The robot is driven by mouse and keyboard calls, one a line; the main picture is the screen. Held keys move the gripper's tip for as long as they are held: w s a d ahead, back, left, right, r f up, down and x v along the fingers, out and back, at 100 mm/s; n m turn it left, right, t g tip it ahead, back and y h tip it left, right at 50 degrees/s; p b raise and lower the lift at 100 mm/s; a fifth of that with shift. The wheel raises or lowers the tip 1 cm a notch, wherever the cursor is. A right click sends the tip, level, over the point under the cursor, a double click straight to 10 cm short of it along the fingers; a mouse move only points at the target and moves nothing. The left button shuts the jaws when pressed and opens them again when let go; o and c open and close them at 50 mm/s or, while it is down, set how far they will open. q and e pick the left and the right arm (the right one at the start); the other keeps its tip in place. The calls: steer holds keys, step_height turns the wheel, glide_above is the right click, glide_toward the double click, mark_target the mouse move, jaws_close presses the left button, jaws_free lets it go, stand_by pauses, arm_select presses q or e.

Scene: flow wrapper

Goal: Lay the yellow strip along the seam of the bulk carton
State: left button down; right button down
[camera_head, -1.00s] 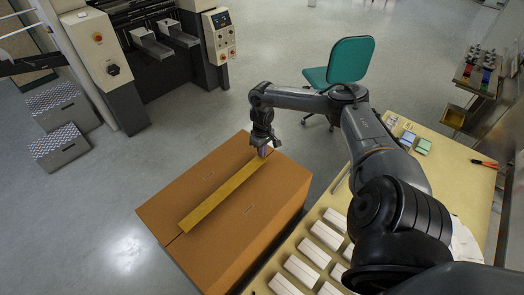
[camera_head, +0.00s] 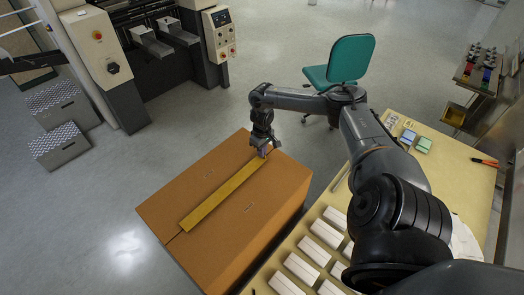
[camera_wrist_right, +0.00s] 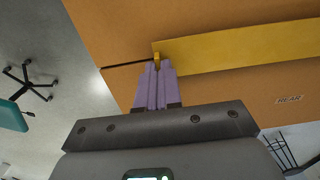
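The bulk carton (camera_head: 262,213) is a large brown closed box in the middle of the head view. The yellow strip (camera_head: 222,200) lies along its top, lengthwise, and its far end is at my right gripper (camera_head: 264,150). In the right wrist view the strip (camera_wrist_right: 240,52) runs off to the right, with a short dark line of seam showing beyond its end. The purple fingers of my right gripper (camera_wrist_right: 157,62) are nearly together, with a small yellow tab of the strip's end between their tips. My left gripper is not in view.
A tan table (camera_head: 462,185) with several white boxes (camera_head: 301,268) stands close to the carton's right side. A green chair (camera_head: 350,58) is behind my right arm. The grey floor (camera_head: 100,215) left of the carton is clear.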

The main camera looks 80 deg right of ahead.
steer(key=shift+f+p, duration=0.1)
steer(key=shift+p, duration=0.25)
stand_by(0.4)
steer(key=c, duration=1.2)
jaws_free()
steer(key=shift+c, duration=0.2)
steer(key=shift+o, duration=0.4)
steer(key=o, duration=0.4)
